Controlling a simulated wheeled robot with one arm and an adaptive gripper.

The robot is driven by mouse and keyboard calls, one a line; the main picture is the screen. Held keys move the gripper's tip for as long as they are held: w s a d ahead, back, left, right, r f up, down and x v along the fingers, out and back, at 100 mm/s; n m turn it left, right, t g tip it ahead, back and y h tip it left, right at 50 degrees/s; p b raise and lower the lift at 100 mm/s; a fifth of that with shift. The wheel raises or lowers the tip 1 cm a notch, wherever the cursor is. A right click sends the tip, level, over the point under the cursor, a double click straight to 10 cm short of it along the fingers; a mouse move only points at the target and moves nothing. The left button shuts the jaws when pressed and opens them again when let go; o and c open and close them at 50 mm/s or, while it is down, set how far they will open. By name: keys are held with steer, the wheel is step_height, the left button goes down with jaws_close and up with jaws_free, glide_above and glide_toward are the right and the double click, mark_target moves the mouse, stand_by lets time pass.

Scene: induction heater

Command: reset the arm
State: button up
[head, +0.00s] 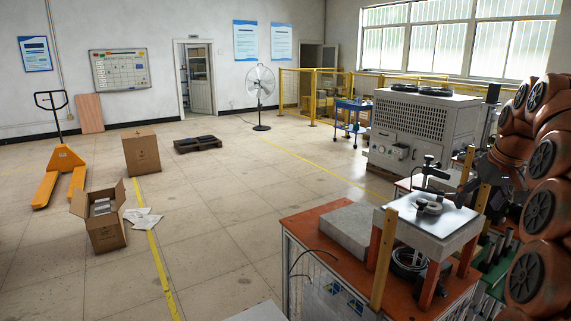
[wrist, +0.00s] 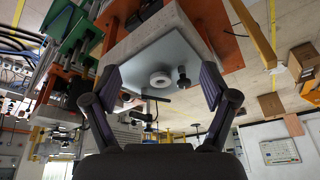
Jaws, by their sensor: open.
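My arm (head: 540,150), with orange links, folds along the right edge in the head view. My gripper (wrist: 160,84) shows in the wrist view with its two dark fingers spread wide apart and nothing between them touching. In the head view its dark end is partly hidden near the yellow posts. In the head view the ring (head: 431,207) lies on the raised plate (head: 440,222).
The plate stands on orange legs over an orange-topped bench (head: 310,228), with a grey block (head: 347,226) beside it. A large grey chiller unit (head: 420,130) stands behind. Open cardboard box (head: 105,228), pallet jack (head: 60,170) and fan (head: 260,90) stand on the otherwise mostly clear floor.

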steer(key=s+a+f+n+g+y, duration=0.1)
steer(key=s+a+f, duration=0.3)
steer(key=s+a, duration=0.5)
steer(key=s+a+f+g, duration=0.25)
steer(key=s+a, duration=0.25)
steer(key=a, duration=0.7)
steer(key=s+a+f, duration=0.2)
steer(key=s+f, duration=0.2)
steer(key=s, duration=0.4)
steer(key=s+a+f+g, duration=0.1)
steer(key=s+a+f, duration=0.1)
steer(key=s+f, duration=0.3)
steer(key=s+a+f+g+h, duration=0.1)
steer(key=s+a+f, duration=0.2)
steer(key=s, duration=0.7)
steer(key=shift+s+f, duration=0.4)
steer(key=shift+f, duration=0.4)
steer(key=shift+a, duration=0.1)
